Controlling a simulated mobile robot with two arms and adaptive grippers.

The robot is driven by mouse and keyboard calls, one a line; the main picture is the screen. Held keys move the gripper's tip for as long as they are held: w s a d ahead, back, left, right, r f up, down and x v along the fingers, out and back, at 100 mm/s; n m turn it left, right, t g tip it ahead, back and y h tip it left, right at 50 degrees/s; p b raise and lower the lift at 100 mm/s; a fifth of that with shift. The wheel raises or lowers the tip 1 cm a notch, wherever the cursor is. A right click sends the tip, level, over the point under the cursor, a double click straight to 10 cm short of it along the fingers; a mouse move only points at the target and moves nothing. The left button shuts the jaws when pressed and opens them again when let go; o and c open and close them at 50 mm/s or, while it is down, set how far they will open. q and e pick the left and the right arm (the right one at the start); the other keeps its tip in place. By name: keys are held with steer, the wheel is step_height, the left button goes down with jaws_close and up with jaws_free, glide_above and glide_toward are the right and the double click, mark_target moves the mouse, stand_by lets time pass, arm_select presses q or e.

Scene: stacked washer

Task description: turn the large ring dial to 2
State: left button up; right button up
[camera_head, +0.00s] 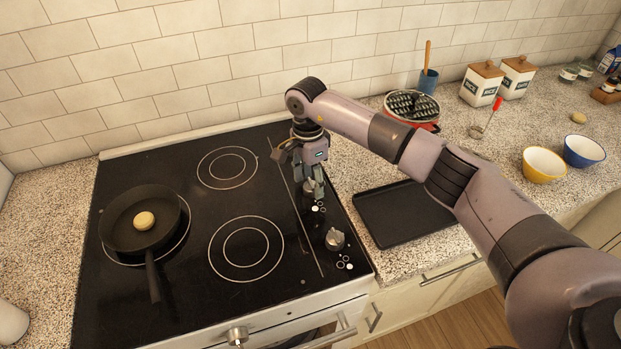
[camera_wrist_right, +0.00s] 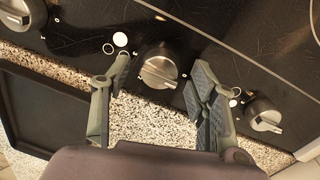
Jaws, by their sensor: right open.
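My right gripper (camera_head: 314,192) hangs pointing down over the strip of dials at the right side of the black cooktop. In the right wrist view its open fingers (camera_wrist_right: 160,95) stand on either side of the middle metal dial (camera_wrist_right: 160,68), with gaps to it. A filled white circle and a small ring are printed beside that dial. A third dial (camera_wrist_right: 20,12) is at the upper left. Which one is the large ring dial I cannot tell. My left gripper is not in view.
A black pan (camera_head: 128,228) with a round yellowish item (camera_head: 144,220) sits on the left burner. A dark tray (camera_head: 400,225) lies on the counter right of the cooktop, beneath my right arm.

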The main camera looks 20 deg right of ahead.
steer(key=shift+f, duration=0.5)
steer(key=shift+c, duration=0.3)
steer(key=shift+r, duration=0.1)
steer(key=c, duration=1.1)
